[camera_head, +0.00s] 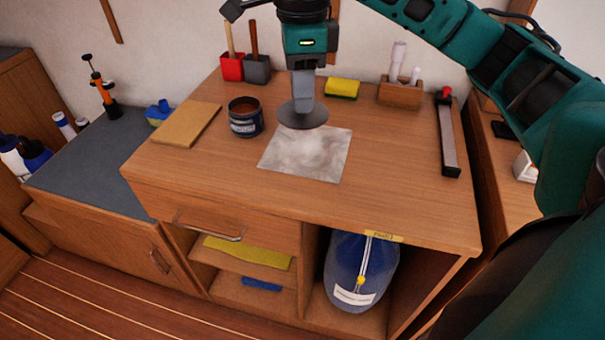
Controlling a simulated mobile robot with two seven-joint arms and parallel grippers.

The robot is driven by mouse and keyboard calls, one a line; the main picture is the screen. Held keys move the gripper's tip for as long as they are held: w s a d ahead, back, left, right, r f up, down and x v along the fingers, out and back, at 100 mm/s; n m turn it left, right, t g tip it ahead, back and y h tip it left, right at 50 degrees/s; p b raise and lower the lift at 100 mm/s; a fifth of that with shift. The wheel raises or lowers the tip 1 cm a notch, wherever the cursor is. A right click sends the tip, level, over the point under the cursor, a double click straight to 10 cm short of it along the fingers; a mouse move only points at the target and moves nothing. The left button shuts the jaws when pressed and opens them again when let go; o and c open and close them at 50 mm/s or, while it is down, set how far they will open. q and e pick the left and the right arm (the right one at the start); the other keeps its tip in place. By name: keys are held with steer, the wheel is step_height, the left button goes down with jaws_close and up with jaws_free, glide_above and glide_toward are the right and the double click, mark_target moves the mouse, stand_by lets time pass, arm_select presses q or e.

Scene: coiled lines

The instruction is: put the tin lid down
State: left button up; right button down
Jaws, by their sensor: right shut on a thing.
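The tin lid (291,119) is a round grey disc held flat under my right gripper (302,104). My right gripper is shut on it, above the back edge of a grey-white square sheet (318,160) on the wooden bench. I cannot tell whether the lid touches the sheet or hangs a little above it. The open tin (245,122), dark with a pale label and brown contents, stands upright just left of the lid. My left gripper is not in view.
A tan board (187,124) lies at the left of the bench (400,205). Red (231,67) and grey (256,70) holders, a yellow sponge (342,88) and a wooden block (399,94) line the back. A long tool (447,135) lies at right. The front is clear.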

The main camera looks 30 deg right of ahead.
steer(key=shift+f, duration=8.2)
steer(key=shift+f+b, duration=0.5)
steer(key=shift+b, duration=0.3)
steer(key=c, duration=1)
jaws_free()
steer(key=shift+o, duration=0.2)
steer(key=shift+r, duration=0.15)
steer(key=shift+r+p, duration=0.25)
steer(key=shift+p, duration=0.15)
step_height(320, 180, up, 12)
steer(key=shift+r, duration=0.15)
